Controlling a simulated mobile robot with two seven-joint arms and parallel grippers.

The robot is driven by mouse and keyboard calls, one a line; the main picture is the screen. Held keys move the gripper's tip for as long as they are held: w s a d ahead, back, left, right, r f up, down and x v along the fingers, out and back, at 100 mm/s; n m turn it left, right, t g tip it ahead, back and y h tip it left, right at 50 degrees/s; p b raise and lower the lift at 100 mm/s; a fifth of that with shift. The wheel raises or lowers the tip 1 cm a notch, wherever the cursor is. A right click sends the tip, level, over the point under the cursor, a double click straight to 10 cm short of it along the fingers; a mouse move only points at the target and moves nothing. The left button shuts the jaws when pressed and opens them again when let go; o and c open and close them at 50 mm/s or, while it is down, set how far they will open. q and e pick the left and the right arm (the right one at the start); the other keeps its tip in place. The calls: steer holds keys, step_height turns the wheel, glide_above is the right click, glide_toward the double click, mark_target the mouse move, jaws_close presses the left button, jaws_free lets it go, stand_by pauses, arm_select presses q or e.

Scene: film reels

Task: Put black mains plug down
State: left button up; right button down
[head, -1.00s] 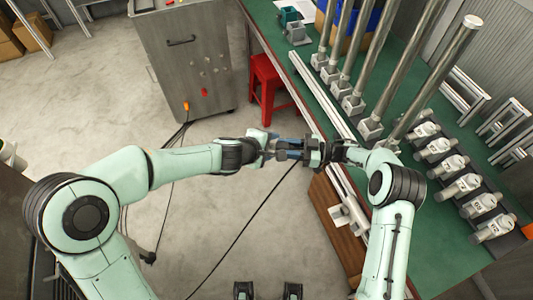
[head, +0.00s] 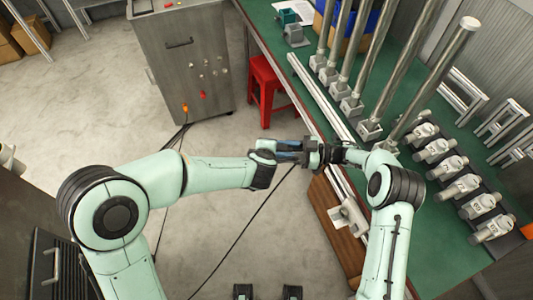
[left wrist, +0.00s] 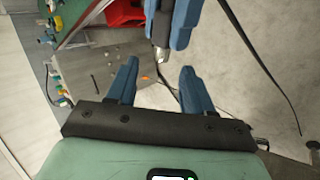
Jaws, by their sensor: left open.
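My left gripper (left wrist: 158,84) is open in the left wrist view, with nothing between its two blue fingers. In the head view the left gripper (head: 283,149) meets my right gripper (head: 298,151) above the floor beside the bench. In the left wrist view the right gripper's blue fingers (left wrist: 171,25) come in from the top, close together around a dark piece with a metallic end, apparently the black mains plug (left wrist: 160,50). Most of it is hidden by the fingers. A black cable (head: 243,227) runs from below the right gripper down across the floor.
A grey metal cabinet (head: 187,65) with an orange connector (head: 185,108) stands at the back. A red stool (head: 264,80) is beside it. The green bench (head: 420,215) on the right holds upright metal columns and a row of grey devices (head: 453,167).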

mark_target(278, 149)
arm_select(q)
steer(key=shift+x, duration=2.05)
steer(key=shift+c, duration=0.3)
jaws_close()
arm_select(e)
steer(key=c, duration=0.7)
jaws_free()
steer(key=shift+d, duration=0.1)
